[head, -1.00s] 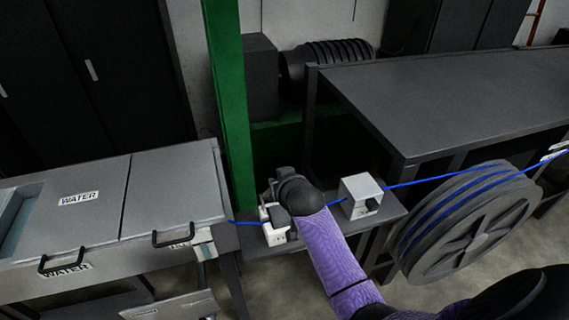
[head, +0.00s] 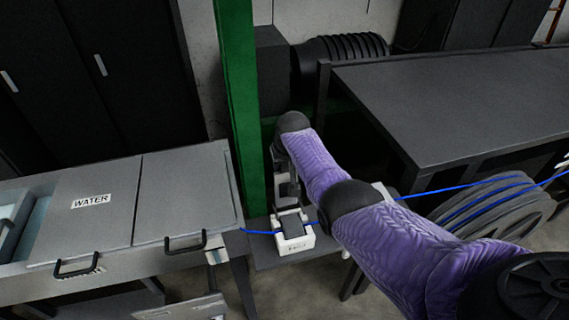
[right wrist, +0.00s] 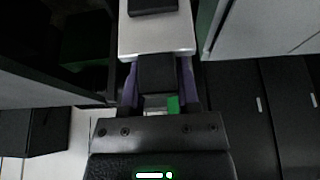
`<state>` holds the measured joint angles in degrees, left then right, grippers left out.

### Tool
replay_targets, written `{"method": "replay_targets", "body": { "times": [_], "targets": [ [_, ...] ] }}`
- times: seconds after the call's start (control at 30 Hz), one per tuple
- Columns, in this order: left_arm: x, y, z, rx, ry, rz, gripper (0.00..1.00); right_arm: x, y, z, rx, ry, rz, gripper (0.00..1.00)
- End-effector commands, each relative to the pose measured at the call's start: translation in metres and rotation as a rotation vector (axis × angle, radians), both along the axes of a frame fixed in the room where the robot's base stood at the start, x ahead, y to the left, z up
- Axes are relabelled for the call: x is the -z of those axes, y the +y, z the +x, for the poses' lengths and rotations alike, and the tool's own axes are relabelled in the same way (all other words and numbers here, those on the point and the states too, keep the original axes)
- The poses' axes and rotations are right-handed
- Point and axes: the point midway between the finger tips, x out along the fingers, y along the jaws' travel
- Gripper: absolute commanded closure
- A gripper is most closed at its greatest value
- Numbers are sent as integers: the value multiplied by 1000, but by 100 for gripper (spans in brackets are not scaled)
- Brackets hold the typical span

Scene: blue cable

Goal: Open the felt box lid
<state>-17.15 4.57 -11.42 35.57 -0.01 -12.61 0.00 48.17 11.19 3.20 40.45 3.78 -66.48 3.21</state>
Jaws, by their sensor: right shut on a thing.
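The felt box (head: 295,244) is a small white box with a dark top part, on a low grey shelf, with the blue cable (head: 260,232) running in at its left side. My right gripper (head: 288,205) reaches down onto it from above and behind. In the right wrist view the gripper (right wrist: 158,85) has its two fingers closed on a dark block (right wrist: 157,72), which looks like part of the lid. A pale grey body (right wrist: 155,35) lies just beyond it. How far the lid is raised cannot be told. My left gripper is not in view.
A green post (head: 236,100) stands close behind and left of the box. Grey water bins (head: 185,190) with black handles are at the left. A dark table (head: 460,95) and a large cable reel (head: 505,215) are at the right. My right arm hides most of a second white box (head: 383,190).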

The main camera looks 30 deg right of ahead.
Motion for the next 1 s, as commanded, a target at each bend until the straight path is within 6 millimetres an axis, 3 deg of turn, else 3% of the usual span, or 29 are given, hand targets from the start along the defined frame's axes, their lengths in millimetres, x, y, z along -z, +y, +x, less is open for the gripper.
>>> {"method": "replay_targets", "body": {
  "times": [0.6,0.63,0.7,0.8,1.0],
  "targets": [
    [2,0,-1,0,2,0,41,2,0,1,0,-3,-1,100],
    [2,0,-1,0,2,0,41,2,0,1,0,-3,-1,55],
    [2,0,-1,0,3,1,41,2,0,0,0,-2,0,40],
    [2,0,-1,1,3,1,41,2,0,0,0,-2,0,24],
    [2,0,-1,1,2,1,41,2,0,0,0,-1,0,24]
  ]
}}
